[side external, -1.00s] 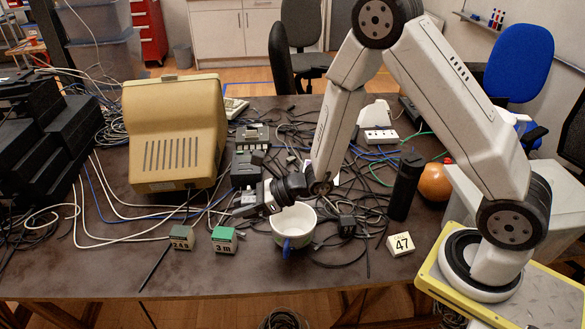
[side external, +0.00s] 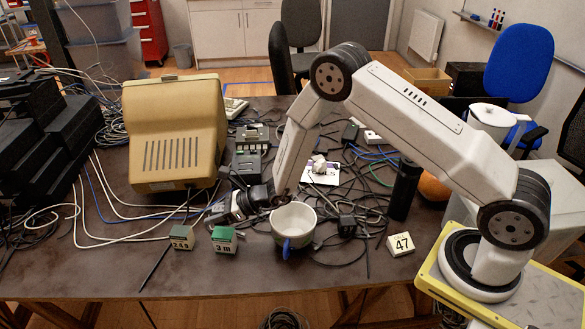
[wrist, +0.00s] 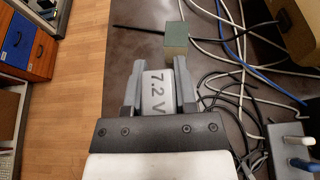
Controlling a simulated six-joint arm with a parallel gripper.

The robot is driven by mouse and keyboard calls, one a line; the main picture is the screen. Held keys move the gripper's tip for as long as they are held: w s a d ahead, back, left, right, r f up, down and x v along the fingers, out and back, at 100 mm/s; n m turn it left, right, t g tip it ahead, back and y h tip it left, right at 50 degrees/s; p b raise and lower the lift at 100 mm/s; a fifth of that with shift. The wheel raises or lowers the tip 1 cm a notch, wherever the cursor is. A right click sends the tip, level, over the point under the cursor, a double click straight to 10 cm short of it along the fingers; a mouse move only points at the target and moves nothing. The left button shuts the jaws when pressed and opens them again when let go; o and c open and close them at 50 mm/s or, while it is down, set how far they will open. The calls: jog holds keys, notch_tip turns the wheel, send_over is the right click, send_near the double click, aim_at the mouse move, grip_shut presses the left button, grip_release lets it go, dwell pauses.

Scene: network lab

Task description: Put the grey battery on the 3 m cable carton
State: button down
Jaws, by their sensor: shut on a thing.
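The grey battery (wrist: 158,98), marked 7.2 V, is between the two fingers of my gripper (wrist: 157,72) in the wrist view. My gripper is shut on it. In the side view my gripper (side external: 216,213) is low, just behind and above the 3 m cable carton (side external: 224,240), a small pale box with a green top. The battery is small and hard to make out there. The 3 m carton does not clearly show in the wrist view. A similar green-topped carton (side external: 182,237) stands to its left; a green-topped carton (wrist: 176,38) shows beyond the fingers in the wrist view.
A white and blue mug (side external: 293,226) stands right of my gripper, under the arm. A beige monitor (side external: 175,130) stands behind. Loose cables cover much of the table. A block marked 47 (side external: 400,244) stands at right. The front table strip (side external: 220,280) is mostly clear.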

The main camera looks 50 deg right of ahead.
aim_at(218, 232)
jog(key=shift+w+f, duration=0.1)
jog(key=shift+w+a+f, duration=0.1)
jog(key=shift+w+f, duration=0.1)
jog(key=shift+f, duration=1.55)
jog(key=shift+f, duration=0.15)
jog(key=shift+c, duration=2)
grip_release()
jog(key=shift+r, duration=0.2)
jog(key=v, duration=1.2)
jog(key=shift+f, duration=0.1)
